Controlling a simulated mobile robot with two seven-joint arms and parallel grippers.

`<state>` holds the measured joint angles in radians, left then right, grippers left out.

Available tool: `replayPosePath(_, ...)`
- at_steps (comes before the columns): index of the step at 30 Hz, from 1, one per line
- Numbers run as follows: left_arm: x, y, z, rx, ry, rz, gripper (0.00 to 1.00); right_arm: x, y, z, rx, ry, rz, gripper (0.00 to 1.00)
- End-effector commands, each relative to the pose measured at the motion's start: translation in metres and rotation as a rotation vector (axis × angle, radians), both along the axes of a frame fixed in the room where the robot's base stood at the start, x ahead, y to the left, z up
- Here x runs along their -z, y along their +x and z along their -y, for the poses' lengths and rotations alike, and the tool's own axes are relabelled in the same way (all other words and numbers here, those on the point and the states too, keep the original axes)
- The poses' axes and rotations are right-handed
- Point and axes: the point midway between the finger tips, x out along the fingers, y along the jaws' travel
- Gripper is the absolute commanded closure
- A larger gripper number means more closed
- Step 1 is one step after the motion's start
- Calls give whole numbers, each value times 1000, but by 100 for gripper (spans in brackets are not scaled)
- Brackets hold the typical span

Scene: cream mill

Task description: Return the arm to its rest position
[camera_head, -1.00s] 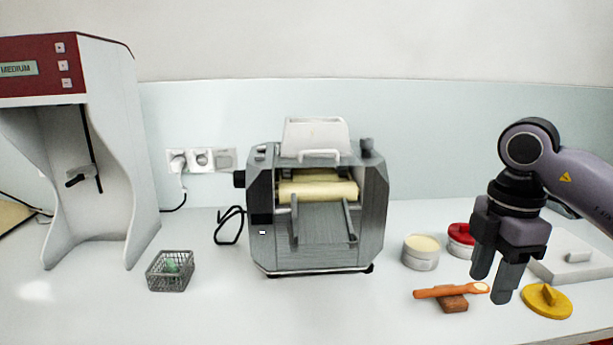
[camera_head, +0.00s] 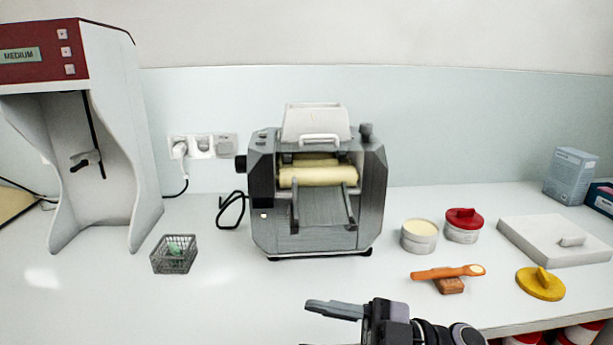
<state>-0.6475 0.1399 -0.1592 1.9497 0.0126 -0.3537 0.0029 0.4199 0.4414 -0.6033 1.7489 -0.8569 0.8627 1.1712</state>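My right gripper (camera_head: 312,324) is at the bottom edge, right of centre, with its fingers pointing left. One grey finger shows clearly, and only a sliver of the other shows at the frame's edge, with a gap between them. It looks open and holds nothing that I can see. Much of the hand and arm is cut off by the frame. It is in front of the roller mill (camera_head: 318,190) and apart from it. My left gripper is not in view.
An orange-handled spatula (camera_head: 445,272) rests on a brown block (camera_head: 449,286). Nearby are an open cream jar (camera_head: 419,237), a red-lidded jar (camera_head: 463,226), a yellow lid (camera_head: 540,284) and a white slab (camera_head: 552,240). A wire basket (camera_head: 174,255) stands left, by the red-and-white machine (camera_head: 105,130).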

Motion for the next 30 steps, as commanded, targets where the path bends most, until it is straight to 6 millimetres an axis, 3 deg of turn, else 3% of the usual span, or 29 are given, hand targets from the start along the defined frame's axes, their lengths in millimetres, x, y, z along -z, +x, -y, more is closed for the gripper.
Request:
replayPosePath(4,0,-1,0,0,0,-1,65,15,17,18,264,184,-104,55)
replayPosePath(7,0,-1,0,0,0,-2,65,38,28,39,462,246,-195,55)
replayPosePath(14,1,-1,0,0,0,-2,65,127,30,97,895,203,-456,55)
replayPosePath(17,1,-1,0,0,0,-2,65,175,13,122,1049,117,-589,55)
replayPosePath(21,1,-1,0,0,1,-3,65,245,-30,152,1215,-54,-792,55)
replayPosePath(24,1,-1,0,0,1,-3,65,283,-65,166,1277,-178,-913,55)
replayPosePath(30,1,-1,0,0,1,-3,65,318,-109,179,1312,-323,-1042,55)
